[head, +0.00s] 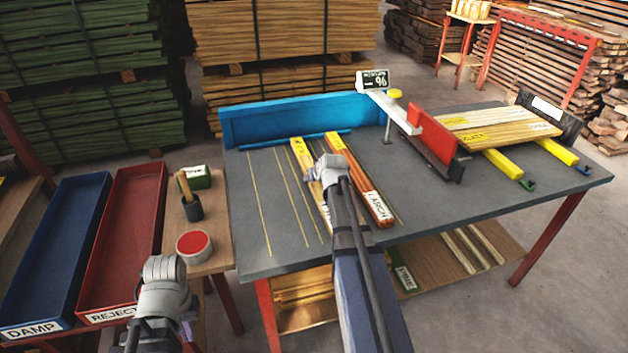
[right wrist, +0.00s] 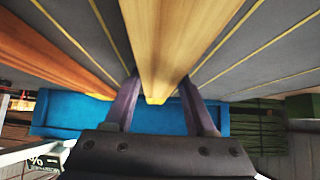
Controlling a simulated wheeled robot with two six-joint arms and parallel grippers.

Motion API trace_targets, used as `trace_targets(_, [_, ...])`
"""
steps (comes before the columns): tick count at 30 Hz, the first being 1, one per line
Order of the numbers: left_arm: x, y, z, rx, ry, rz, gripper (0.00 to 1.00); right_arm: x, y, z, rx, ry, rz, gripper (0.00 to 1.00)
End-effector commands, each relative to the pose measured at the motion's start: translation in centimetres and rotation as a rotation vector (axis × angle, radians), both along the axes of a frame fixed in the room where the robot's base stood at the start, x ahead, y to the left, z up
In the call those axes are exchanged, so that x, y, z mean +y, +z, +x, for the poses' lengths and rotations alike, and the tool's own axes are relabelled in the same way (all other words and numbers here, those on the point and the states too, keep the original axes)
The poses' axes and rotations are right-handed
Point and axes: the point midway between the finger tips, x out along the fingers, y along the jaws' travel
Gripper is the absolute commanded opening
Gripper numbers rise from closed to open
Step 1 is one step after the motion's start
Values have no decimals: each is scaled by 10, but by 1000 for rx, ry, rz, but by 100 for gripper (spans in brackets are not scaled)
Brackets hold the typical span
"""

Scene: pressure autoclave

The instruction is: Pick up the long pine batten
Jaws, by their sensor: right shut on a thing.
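The pale pine batten (head: 307,163) lies lengthwise on the dark grey bench, with a yellow mark at its far end and a white label, partly covered, at its near end. My right gripper (head: 328,172) is over it and hides part of it. In the right wrist view the batten (right wrist: 178,45) runs between the two fingers of that gripper (right wrist: 163,105), which is shut on it. I cannot tell if the batten touches the bench. My left gripper (head: 163,268) is over the near end of the side table, seen from behind, its fingers hidden.
The reddish larch batten (head: 368,190) lies close to the right of the pine. A blue fence (head: 290,120) closes the bench's back. A red-and-white stop arm (head: 415,125) and pale boards (head: 500,128) are to the right. Blue (head: 58,235) and red (head: 135,220) trays are at left.

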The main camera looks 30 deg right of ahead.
Motion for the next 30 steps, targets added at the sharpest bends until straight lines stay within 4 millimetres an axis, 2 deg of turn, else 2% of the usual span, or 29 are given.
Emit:
trace_targets(1, [0, 0, 0, 0, 0, 0, 0, 0, 0, 0, 0, 0, 0, 7])
trace_targets(3, [0, 0, 0, 0, 0, 0, 0, 0, 0, 0, 0, 0, 0, 0])
trace_targets(20, [0, 3, 0, 0, 0, 0, 0, 0, 3, 0, -1, 0, 0, 0])
trace_targets(26, [0, 16, 0, 0, 0, 0, 0, 0, 16, 0, -1, 0, 0, 0])
trace_targets(30, [0, 34, 0, 0, 0, 0, 0, 0, 34, 0, -1, 0, 0, 0])
